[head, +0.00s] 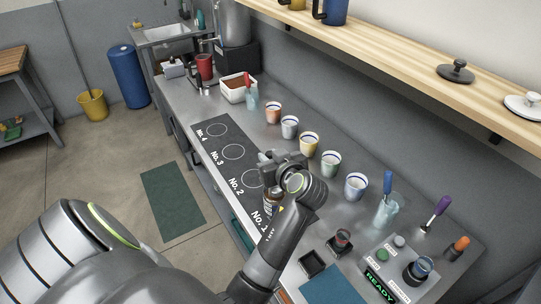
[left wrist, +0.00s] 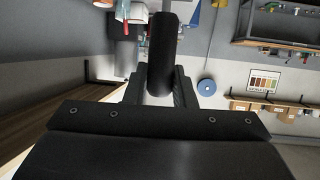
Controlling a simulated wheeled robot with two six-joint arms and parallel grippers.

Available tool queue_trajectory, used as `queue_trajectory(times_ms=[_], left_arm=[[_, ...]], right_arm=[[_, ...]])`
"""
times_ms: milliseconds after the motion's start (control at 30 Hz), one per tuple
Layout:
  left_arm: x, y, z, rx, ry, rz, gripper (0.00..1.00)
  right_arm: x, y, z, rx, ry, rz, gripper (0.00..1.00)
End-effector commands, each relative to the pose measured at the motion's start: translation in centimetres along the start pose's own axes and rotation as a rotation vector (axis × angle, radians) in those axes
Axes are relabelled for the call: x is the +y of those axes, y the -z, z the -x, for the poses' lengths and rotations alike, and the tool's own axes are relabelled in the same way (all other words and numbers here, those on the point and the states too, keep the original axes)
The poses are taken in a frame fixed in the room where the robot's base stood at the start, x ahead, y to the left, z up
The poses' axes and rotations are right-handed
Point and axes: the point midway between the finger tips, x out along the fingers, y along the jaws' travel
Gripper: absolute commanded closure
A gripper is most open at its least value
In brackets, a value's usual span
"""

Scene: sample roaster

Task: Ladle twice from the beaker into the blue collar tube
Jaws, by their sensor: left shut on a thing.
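My left gripper (head: 273,163) is above the black numbered mat, near the No. 1 and No. 2 places. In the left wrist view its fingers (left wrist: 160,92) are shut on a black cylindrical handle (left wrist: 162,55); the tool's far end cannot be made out. A small amber and white vessel (head: 271,201) shows just below the gripper, partly hidden by my arm. A clear beaker (head: 386,210) with a blue-handled tool (head: 387,183) stands on the right of the bench. Another clear beaker (head: 252,98) with a red-handled tool stands at the far end. I cannot pick out a blue collar tube.
Several cups with blue rims (head: 309,143) stand in a diagonal row behind the mat (head: 227,160). A white tray (head: 238,90) with brown contents is farther back. A control panel (head: 397,265) reading READY is at front right. A wooden shelf (head: 410,55) overhangs the bench.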

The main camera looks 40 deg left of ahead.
Motion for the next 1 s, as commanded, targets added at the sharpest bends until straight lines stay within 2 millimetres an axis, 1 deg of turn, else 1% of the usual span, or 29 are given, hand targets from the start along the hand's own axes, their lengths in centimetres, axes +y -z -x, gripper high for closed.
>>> queue_trajectory(times_ms=[33, 100, 400, 500, 1000], left_arm=[[0.0, -0.8, -0.3, 0.001, 0.000, 0.000, 1.00], [0.0, -1.4, -0.5, 0.001, 0.000, 0.000, 1.00], [0.0, -3.8, -1.4, 0.002, -0.001, 0.001, 1.00], [0.0, -4.2, -1.6, 0.002, -0.001, 0.001, 1.00], [0.0, -4.5, -1.7, 0.001, -0.001, 0.001, 1.00]], right_arm=[[-0.3, -0.1, -0.8, 0.000, 0.003, -0.001, 0.64], [-0.6, -0.2, -1.3, 0.000, 0.005, -0.002, 0.64], [-0.5, -0.4, -3.4, 0.000, 0.003, -0.001, 0.64], [-0.3, -0.5, -3.8, 0.000, 0.000, 0.000, 0.64], [0.0, -0.5, -4.0, -0.001, -0.004, 0.002, 0.64]])
